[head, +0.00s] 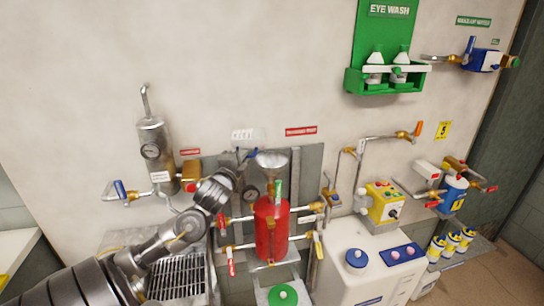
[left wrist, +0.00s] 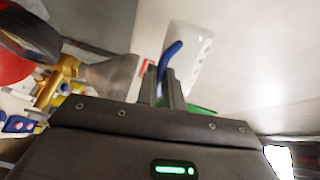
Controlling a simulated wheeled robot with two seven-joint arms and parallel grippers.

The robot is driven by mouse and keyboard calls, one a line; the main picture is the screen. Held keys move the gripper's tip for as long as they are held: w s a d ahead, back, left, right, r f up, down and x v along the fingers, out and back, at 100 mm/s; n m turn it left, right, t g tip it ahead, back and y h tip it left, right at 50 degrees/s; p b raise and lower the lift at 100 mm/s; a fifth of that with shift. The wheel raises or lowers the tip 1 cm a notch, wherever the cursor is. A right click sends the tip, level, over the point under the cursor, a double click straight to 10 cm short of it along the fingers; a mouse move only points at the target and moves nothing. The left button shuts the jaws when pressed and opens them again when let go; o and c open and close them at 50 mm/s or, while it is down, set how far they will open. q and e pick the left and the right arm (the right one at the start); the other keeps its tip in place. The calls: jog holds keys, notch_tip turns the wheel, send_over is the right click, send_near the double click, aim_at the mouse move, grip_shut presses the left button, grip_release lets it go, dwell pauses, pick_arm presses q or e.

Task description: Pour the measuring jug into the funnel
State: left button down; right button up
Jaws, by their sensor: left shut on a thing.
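The measuring jug (head: 244,134) is pale and see-through, with dark marks, and hard to make out against the wall. It also shows in the left wrist view (left wrist: 196,48), with its blue handle at my fingers. My left gripper (head: 240,159) is shut on the jug's handle and holds it in the air. The silver funnel (head: 271,159) stands upright on top of the red tank (head: 271,228), just right of my gripper. The funnel shows left of the fingers in the left wrist view (left wrist: 112,76). I cannot tell the jug's exact tilt or contents. My right gripper is not in view.
A gauge (head: 250,193) and red- and yellow-handled valves crowd the tank. A silver cylinder (head: 155,150) hangs on the wall to the left. A white container (head: 345,262) and a yellow control box (head: 383,203) stand right.

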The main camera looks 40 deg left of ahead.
pick_arm(q)
jog(key=shift+s+a+f+n+h+p, duration=0.2)
jog(key=shift+a+f+n+p, duration=0.35)
jog(key=shift+n+p, duration=1.6)
jog(key=shift+s+a+f+n+h+p, duration=0.1)
jog(key=shift+s+a+f+n+p, duration=0.3)
jog(key=shift+n+p, duration=1.7)
jog(key=shift+s+a+f+n+h+p, duration=0.1)
jog(key=shift+a+f+n+p, duration=0.6)
jog(key=shift+n, duration=2.65)
jog(key=shift+d+f, duration=0.1)
jog(key=shift+t, duration=0.3)
